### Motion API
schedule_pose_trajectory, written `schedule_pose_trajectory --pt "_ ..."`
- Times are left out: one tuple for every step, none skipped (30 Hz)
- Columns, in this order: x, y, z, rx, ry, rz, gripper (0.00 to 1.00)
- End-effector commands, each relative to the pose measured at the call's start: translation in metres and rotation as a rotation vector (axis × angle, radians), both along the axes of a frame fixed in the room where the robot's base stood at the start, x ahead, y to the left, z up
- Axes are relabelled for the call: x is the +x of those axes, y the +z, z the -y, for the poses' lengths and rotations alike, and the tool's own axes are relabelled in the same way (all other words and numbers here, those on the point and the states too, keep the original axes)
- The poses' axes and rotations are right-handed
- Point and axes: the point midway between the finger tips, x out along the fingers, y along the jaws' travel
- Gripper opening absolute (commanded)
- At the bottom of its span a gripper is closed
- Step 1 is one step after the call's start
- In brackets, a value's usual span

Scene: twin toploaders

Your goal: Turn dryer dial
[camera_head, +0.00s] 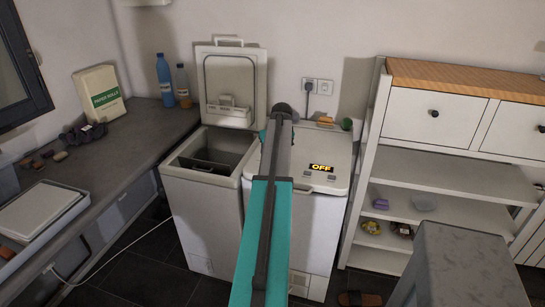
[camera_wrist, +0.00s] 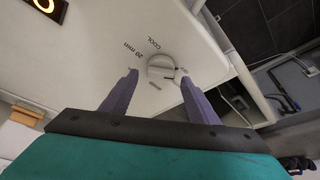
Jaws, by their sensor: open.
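The dryer is the right-hand white top-loader (camera_head: 325,215), lid shut, with a lit display (camera_head: 321,168) reading OFF. Its round white dial (camera_wrist: 161,68) shows in the wrist view on the white panel, with "20 min" and "COOL" printed beside it. My gripper (camera_wrist: 158,75) is open, its two purple fingers on either side of the dial. I cannot tell whether they touch it. Part of the display (camera_wrist: 46,5) shows at the top left of the wrist view. In the head view my teal arm reaches over the dryer and I cannot make out the dial.
The left-hand top-loader (camera_head: 195,190) stands beside the dryer with its lid (camera_head: 229,85) raised. A white shelf unit (camera_head: 430,180) stands to the right of the dryer. A dark counter (camera_head: 120,150) runs along the left. Small items lie on the dryer's back edge (camera_head: 325,122).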

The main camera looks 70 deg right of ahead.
Motion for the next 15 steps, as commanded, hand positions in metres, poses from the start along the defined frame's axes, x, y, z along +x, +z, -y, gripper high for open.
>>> schedule_pose_trajectory --pt "-0.001 0.004 -0.001 -0.002 0.000 0.001 0.55" --pt "-0.002 0.007 -0.002 -0.003 0.000 0.001 0.55" --pt "-0.003 0.010 -0.003 -0.003 0.000 0.001 0.55" --pt "-0.004 0.013 -0.004 -0.003 0.000 0.001 0.55" --pt "-0.005 0.016 -0.006 -0.002 0.000 0.001 0.55" --pt "-0.006 0.021 -0.007 -0.002 -0.001 0.001 0.55" --pt "-0.007 0.024 -0.008 -0.003 0.000 0.001 0.55" --pt "-0.008 0.028 -0.009 -0.003 -0.001 0.000 0.55" --pt "-0.009 0.032 -0.010 -0.003 0.000 0.001 0.55" --pt "-0.010 0.036 -0.012 -0.002 0.000 0.001 0.55" --pt "-0.011 0.039 -0.013 -0.002 0.000 0.001 0.55" --pt "-0.012 0.044 -0.015 -0.003 -0.001 0.000 0.55" --pt "-0.013 0.048 -0.015 -0.003 -0.001 0.000 0.55" --pt "-0.014 0.051 -0.017 -0.003 0.000 0.001 0.55" --pt "-0.015 0.056 -0.018 -0.002 0.000 0.001 0.55"
